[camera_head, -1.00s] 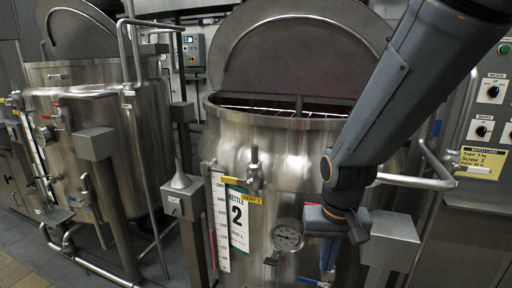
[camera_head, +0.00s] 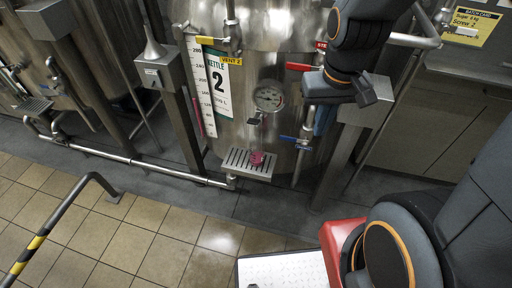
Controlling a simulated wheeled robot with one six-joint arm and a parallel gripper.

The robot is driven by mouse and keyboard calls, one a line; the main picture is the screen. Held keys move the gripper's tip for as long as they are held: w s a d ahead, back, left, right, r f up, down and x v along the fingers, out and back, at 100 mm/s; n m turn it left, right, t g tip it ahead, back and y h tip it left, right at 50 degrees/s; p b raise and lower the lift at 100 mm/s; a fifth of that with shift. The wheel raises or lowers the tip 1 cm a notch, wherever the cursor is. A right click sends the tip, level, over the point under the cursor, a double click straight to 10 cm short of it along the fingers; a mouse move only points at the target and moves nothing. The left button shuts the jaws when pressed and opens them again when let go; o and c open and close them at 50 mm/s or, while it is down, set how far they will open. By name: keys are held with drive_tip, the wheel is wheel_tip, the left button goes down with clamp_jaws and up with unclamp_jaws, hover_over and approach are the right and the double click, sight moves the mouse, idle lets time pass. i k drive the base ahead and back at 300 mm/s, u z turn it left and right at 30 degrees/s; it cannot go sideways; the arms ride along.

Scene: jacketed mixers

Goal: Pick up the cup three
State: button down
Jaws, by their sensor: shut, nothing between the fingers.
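A small pink-red cup (camera_head: 256,158) stands on the slotted drip tray (camera_head: 247,165) low on the front of kettle 2 (camera_head: 242,70). Any number on the cup is too small to read. My gripper (camera_head: 360,94) is shut and empty. In the picture it is above and to the right of the cup, well apart from it, in front of the kettle's right side.
A round gauge (camera_head: 268,98) and a blue-handled valve (camera_head: 293,140) are near the cup. A grey post with a box (camera_head: 163,72) stands left of the kettle. A black and yellow rail (camera_head: 62,215) crosses the lower left. Tiled floor (camera_head: 160,225) in front looks clear.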

sight(257, 149)
drive_tip(key=u, duration=0.7)
drive_tip(key=k, duration=0.95)
drive_tip(key=z, duration=0.7)
